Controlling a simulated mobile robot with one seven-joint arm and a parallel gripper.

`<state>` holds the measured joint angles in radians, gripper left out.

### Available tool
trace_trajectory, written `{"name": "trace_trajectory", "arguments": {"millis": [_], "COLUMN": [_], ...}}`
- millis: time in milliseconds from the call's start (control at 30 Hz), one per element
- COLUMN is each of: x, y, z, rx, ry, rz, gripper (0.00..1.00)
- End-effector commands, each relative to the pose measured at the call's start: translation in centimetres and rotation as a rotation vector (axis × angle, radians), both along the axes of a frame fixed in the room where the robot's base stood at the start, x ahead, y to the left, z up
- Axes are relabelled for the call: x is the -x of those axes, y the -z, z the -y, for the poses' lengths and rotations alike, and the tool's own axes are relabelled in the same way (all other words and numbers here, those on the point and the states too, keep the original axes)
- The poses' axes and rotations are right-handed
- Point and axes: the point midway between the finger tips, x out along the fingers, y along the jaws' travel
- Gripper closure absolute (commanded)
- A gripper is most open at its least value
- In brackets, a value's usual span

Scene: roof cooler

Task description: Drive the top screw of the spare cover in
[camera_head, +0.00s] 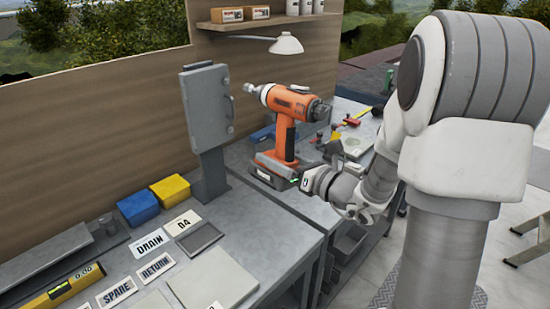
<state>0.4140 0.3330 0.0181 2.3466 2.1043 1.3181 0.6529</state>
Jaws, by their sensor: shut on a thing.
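An orange and black power drill (288,108) is held upright in the air, its nose pointing left. My gripper (301,182) is shut on the drill low down, near its dark battery base. A grey upright cover panel (205,104) stands on a grey post on the bench, left of the drill. The drill's tip (247,87) is close to the panel's upper right edge in the picture, with a small gap between them. I cannot tell the depth between them. The top screw cannot be made out. A handle or latch shows on the panel's right side.
Blue (138,207) and yellow (170,190) boxes sit left of the post. Labels, including a SPARE card (118,290), lie on the near bench (262,235). A yellow level (62,288) lies at left. A lamp (286,44) hangs behind the drill. Small tools clutter the right bench.

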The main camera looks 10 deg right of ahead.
Motion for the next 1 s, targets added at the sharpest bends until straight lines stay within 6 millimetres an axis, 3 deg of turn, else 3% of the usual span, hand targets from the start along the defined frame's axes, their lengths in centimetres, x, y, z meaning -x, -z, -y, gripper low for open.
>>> {"name": "trace_trajectory", "arguments": {"millis": [1000], "x": [-4.6], "y": [-0.4], "z": [-3.0], "rx": [-0.001], "ry": [-0.002], "rz": [0.011], "gripper": [1.0]}}
